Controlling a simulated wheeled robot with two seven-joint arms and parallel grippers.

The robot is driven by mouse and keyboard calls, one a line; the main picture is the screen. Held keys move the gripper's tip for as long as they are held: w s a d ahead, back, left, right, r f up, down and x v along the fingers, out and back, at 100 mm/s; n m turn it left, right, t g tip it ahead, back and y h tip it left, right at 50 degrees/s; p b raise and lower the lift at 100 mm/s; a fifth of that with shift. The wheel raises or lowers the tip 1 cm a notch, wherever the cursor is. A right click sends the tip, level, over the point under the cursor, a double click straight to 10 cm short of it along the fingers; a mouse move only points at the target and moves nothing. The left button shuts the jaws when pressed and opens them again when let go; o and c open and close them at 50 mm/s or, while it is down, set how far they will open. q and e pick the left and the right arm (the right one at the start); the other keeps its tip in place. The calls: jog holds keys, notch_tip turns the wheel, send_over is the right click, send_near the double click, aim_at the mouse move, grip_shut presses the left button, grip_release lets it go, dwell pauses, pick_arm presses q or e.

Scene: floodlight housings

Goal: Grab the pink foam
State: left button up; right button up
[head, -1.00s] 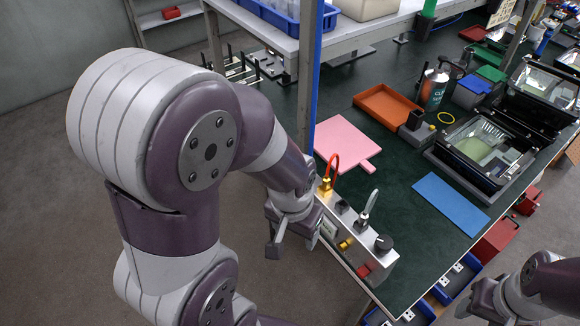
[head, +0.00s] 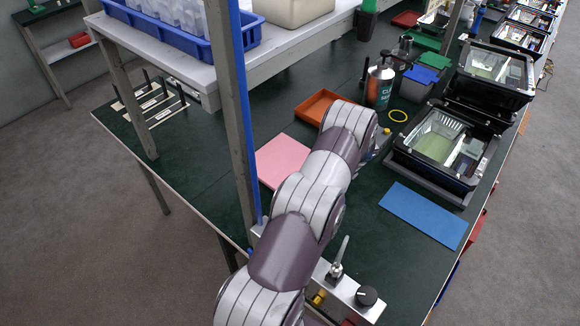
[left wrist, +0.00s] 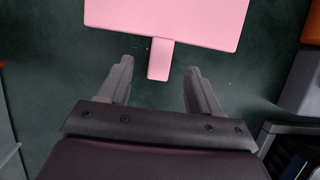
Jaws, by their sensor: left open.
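The pink foam (head: 282,160) is a flat sheet lying on the dark green table, partly hidden behind my left arm in the head view. In the left wrist view the pink foam (left wrist: 168,18) fills the top middle, and its narrow tab points down toward my gripper. My left gripper (left wrist: 158,68) is open and empty. The tab's end appears between its two fingers, with bare table on both sides; I cannot tell how high the fingers are above it. In the head view my arm hides this gripper. My right gripper is out of view.
A blue sheet (head: 424,214) lies to the right. An orange tray (head: 313,106) and a spray bottle (head: 380,84) stand behind. Floodlight housings (head: 442,142) line the right side. A blue post (head: 238,110) rises left of the foam, and a switch box (head: 345,297) sits at the front.

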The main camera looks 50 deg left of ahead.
pick_arm(q)
jog(key=p+x, duration=0.1)
jog(key=x, duration=0.4)
jog(key=shift+w+f, duration=0.1)
jog(key=c, duration=1.1)
